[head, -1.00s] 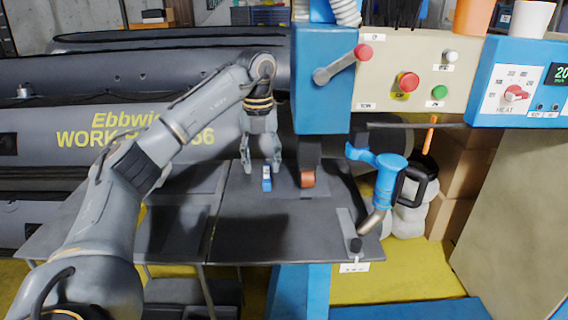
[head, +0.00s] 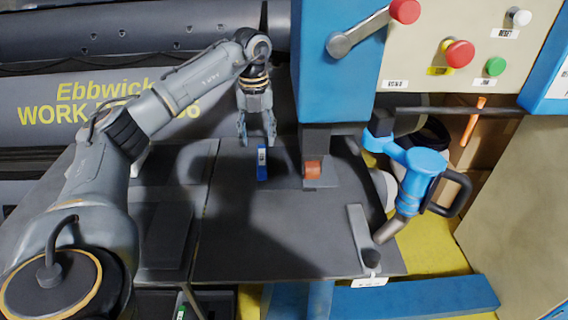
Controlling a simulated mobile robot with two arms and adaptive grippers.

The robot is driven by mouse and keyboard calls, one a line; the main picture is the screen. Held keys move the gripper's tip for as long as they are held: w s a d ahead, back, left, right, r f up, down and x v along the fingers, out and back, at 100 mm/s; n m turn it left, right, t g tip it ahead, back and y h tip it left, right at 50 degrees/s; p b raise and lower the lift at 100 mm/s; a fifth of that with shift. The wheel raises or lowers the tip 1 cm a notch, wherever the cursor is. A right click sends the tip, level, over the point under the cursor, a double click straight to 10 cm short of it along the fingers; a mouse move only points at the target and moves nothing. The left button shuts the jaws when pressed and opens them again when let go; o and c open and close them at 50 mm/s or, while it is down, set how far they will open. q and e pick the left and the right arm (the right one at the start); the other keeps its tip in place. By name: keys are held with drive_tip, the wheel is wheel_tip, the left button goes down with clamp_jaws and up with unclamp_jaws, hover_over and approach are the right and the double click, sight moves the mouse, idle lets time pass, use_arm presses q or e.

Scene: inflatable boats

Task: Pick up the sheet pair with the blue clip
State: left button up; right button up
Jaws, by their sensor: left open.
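The blue clip (head: 262,165), with a white patch on it, is on dark sheet material on the dark work table (head: 270,245). The edges of the sheet pair are hard to tell from the dark table top. My left gripper (head: 257,140) points down, open and empty, just above and behind the clip. Its fingers look apart from the clip. My right gripper is not in view.
The blue welding machine (head: 335,70) with an orange roller (head: 312,169) stands right of the clip. A blue hot-air tool (head: 412,172) is at the table's right side. A control panel (head: 450,55) is at upper right. A grey inflatable boat (head: 50,95) lies behind.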

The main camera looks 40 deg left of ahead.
sight(262, 157)
use_arm(q)
drive_tip(key=shift+f, duration=0.75)
drive_tip(key=shift+w+f, duration=0.1)
drive_tip(key=shift+f, duration=0.25)
drive_tip(key=f, duration=0.2)
drive_tip(key=f+p, duration=0.1)
drive_tip(key=shift+w+d+f, duration=0.2)
drive_tip(key=shift+d+f, duration=0.05)
drive_tip(key=shift+f, duration=0.45)
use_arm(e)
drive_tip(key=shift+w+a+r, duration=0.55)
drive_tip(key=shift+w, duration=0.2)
use_arm(q)
clamp_jaws()
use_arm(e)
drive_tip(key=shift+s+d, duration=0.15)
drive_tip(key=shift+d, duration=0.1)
